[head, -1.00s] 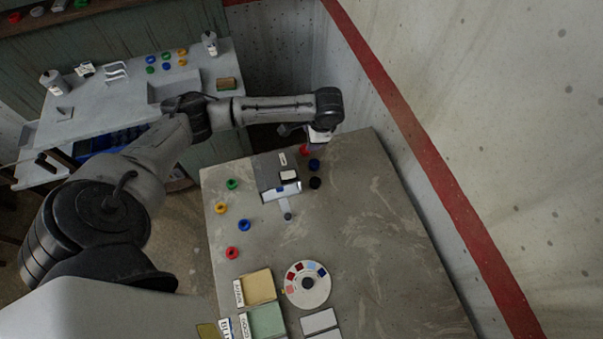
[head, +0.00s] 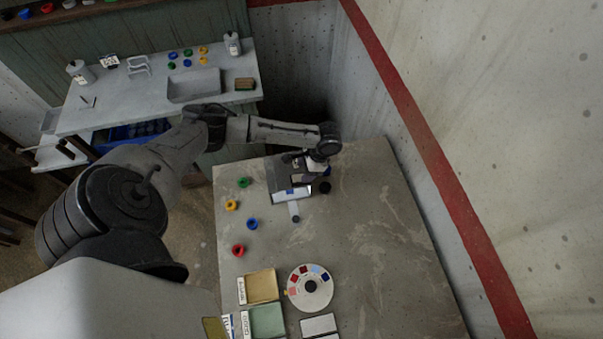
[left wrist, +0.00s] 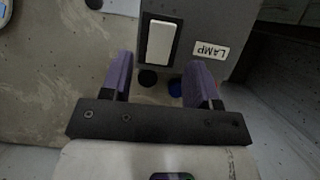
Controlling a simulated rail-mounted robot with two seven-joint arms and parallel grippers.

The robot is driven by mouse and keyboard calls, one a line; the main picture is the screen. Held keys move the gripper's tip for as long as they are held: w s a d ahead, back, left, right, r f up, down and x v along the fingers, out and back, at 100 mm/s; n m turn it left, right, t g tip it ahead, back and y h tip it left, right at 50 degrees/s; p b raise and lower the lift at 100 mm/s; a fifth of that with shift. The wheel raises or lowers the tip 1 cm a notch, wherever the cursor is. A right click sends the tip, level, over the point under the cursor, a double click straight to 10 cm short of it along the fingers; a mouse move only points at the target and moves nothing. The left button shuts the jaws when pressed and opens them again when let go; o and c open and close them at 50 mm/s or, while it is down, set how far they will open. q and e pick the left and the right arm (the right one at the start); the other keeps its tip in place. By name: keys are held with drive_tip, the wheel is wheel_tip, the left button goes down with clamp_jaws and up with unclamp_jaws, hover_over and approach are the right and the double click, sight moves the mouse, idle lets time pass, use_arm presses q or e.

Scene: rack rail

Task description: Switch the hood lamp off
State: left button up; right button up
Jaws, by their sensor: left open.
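The hood (head: 283,178) is a small grey box on the near bench, with a bright bluish-white front edge. In the left wrist view, a pale rocker switch (left wrist: 159,43) in a dark frame sits on the hood's dark face, beside an upside-down LAMP label (left wrist: 209,50). My left gripper (head: 301,164) is over the hood's right part and hides the switch in the head view. In the left wrist view its two purple fingers (left wrist: 160,70) are open and empty, with the switch just beyond their tips. Contact cannot be told. My right gripper is not in view.
Coloured cups, including a red one (head: 238,250), stand left of the hood, and a black one (head: 324,187) right of it. A round palette (head: 326,291) and trays (head: 279,285) lie nearer. The bench's right side is clear, beside a wall (head: 460,120).

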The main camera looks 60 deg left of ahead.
sight(299, 178)
use_arm(q)
drive_tip(key=shift+x, duration=1.8)
drive_tip(key=shift+c, duration=0.3)
drive_tip(key=c, duration=0.9)
drive_tip(key=shift+o, duration=0.2)
drive_tip(key=t+p, duration=0.1)
drive_tip(key=p, duration=0.1)
drive_tip(key=t+p, duration=0.1)
drive_tip(key=p, duration=0.1)
drive_tip(key=shift+s+r+h, duration=0.3)
drive_tip(key=shift+s+r, duration=0.05)
drive_tip(key=shift+s+f+t+p, duration=0.1)
drive_tip(key=shift+f+t+p, duration=0.05)
drive_tip(key=shift+t+p, duration=0.45)
drive_tip(key=shift+a+f+t+h, duration=0.1)
drive_tip(key=shift+t+h, duration=0.2)
drive_tip(key=shift+t, duration=0.2)
drive_tip(key=o, duration=0.9)
